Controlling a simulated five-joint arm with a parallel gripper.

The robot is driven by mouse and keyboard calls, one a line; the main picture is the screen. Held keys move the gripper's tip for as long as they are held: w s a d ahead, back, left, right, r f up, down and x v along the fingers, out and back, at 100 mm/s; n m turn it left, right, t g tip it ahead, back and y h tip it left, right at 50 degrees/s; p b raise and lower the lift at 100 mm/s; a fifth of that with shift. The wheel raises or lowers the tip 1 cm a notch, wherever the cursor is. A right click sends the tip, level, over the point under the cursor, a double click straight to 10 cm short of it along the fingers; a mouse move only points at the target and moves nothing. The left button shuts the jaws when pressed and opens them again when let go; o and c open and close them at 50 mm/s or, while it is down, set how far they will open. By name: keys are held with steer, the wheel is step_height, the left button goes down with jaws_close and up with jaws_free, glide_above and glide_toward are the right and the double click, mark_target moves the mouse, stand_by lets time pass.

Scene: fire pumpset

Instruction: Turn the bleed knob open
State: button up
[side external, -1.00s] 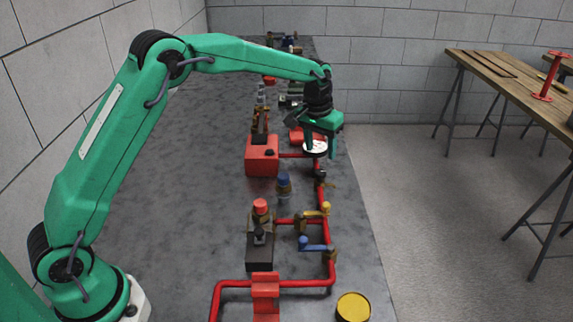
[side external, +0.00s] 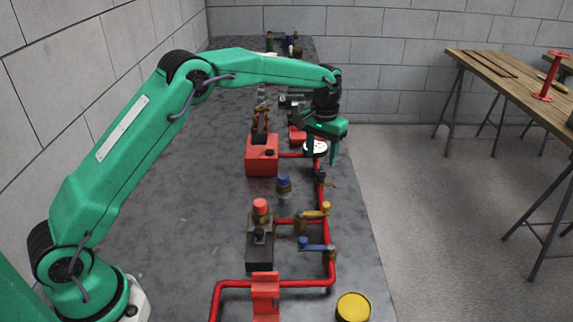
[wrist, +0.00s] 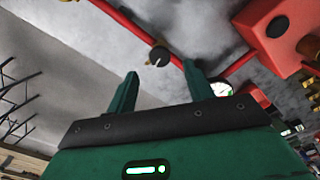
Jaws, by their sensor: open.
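A small dark knob (side external: 321,175), which looks like the bleed knob, sits on the red pipe just in front of the white gauge (side external: 315,147). In the wrist view the knob (wrist: 159,55) has a pale mark on its face and lies just beyond the gap between my fingertips. My gripper (side external: 323,157) is open and empty, above and behind the knob in the side view. In the wrist view both fingers of my gripper (wrist: 161,72) stand apart, not visibly touching the knob. The gauge (wrist: 221,90) shows beside the right finger.
The red pipe (side external: 323,200) runs along the bench's right part. Yellow (side external: 314,212) and blue (side external: 316,246) lever handles stand nearer the camera. A red box (side external: 262,155) and a blue-capped part (side external: 284,186) lie to the left. The grey bench (side external: 190,220) is clear at left.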

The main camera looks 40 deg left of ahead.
mark_target(320, 172)
steer(key=shift+f, duration=2.6)
steer(key=shift+c, duration=0.4)
steer(key=c, duration=0.9)
